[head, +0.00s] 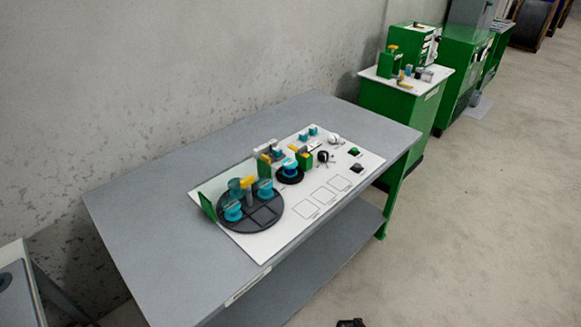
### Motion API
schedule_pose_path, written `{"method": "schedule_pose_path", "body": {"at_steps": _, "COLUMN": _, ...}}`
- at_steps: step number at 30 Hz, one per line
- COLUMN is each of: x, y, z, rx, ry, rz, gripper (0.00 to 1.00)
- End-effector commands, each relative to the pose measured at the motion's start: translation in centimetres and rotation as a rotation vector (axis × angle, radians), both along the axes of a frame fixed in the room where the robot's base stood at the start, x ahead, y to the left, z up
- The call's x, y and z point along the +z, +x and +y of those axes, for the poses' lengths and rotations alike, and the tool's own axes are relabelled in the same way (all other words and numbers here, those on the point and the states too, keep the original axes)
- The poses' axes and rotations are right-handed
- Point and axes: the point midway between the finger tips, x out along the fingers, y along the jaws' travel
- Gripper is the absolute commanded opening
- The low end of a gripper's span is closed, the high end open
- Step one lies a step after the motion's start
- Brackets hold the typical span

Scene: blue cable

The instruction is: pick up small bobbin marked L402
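Several teal bobbins are on the table, and their markings are too small to read, so I cannot tell which is L402. Three stand on a dark round tray (262,215): a front one (233,212), a right one (265,190) and a back one (235,187), partly hidden. Another teal bobbin (290,165) sits on a smaller black round base (290,178) behind the tray. Only a small dark part, which seems to be my gripper (350,322), shows at the bottom edge, well apart from the bobbins. Its fingers cannot be made out clearly.
A white board (262,247) with outlined rectangles lies on the grey table (140,235). Green and yellow blocks (305,157) and small teal pieces (308,132) stand on it. A green upright panel (208,206) is beside the tray. The table's left part is clear.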

Motion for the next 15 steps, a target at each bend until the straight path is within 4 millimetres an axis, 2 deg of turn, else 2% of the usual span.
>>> {"method": "schedule_pose_path", "body": {"at_steps": 8, "x": 0.00, "y": 0.00, "z": 0.00, "rx": 0.000, "ry": 0.000, "rz": 0.000, "gripper": 0.00}}
{"method": "schedule_pose_path", "body": {"at_steps": 15, "x": 0.00, "y": 0.00, "z": 0.00, "rx": 0.000, "ry": 0.000, "rz": 0.000, "gripper": 0.21}}
